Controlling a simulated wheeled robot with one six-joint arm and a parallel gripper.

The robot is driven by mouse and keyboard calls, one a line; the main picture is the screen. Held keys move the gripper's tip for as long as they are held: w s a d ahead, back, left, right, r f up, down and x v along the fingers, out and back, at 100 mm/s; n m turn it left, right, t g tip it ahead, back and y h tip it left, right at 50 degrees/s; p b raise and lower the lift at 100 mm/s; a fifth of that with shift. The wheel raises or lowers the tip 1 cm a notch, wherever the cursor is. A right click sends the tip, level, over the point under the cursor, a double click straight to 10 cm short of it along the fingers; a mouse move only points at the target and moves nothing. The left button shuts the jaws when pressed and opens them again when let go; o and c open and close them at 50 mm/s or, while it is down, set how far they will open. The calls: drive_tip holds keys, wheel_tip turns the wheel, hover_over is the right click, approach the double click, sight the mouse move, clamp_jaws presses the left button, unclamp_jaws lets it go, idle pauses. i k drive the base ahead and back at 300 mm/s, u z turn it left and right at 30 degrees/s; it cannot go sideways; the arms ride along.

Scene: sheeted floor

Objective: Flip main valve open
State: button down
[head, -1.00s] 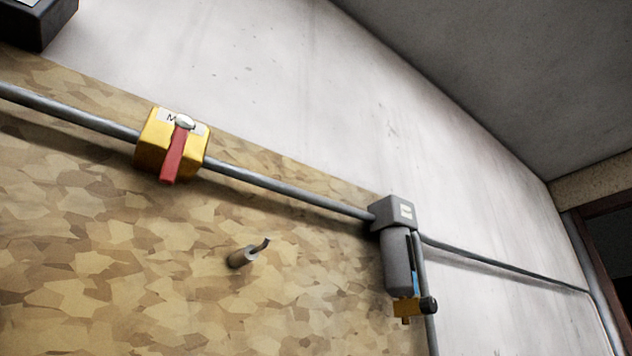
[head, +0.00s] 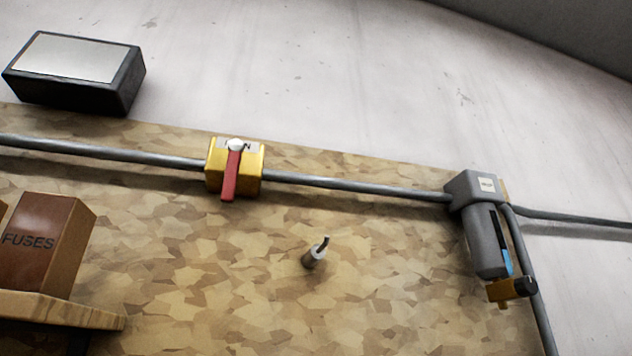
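The main valve is a yellow block (head: 215,178) on a grey pipe, left of the middle in the head view. Its label is partly covered by a round silver pivot. A red lever (head: 231,176) hangs down from the pivot, across the pipe's line. The valve is fixed on a tan, patchy-patterned board. My gripper is not in view, and nothing touches the lever.
The grey pipe (head: 350,184) runs to a grey filter unit (head: 486,240) with a small yellow-and-black valve (head: 512,289) below. A hook (head: 314,252) sticks out of the board (head: 220,290). A brown FUSES box (head: 42,243) stands on a shelf (head: 60,310). A black box (head: 75,75) is at upper left.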

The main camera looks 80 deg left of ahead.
sight(236, 146)
drive_tip(key=k, duration=1.7)
drive_tip(key=u, duration=2.35)
drive_tip(key=i, duration=0.5)
drive_tip(key=u, duration=0.05)
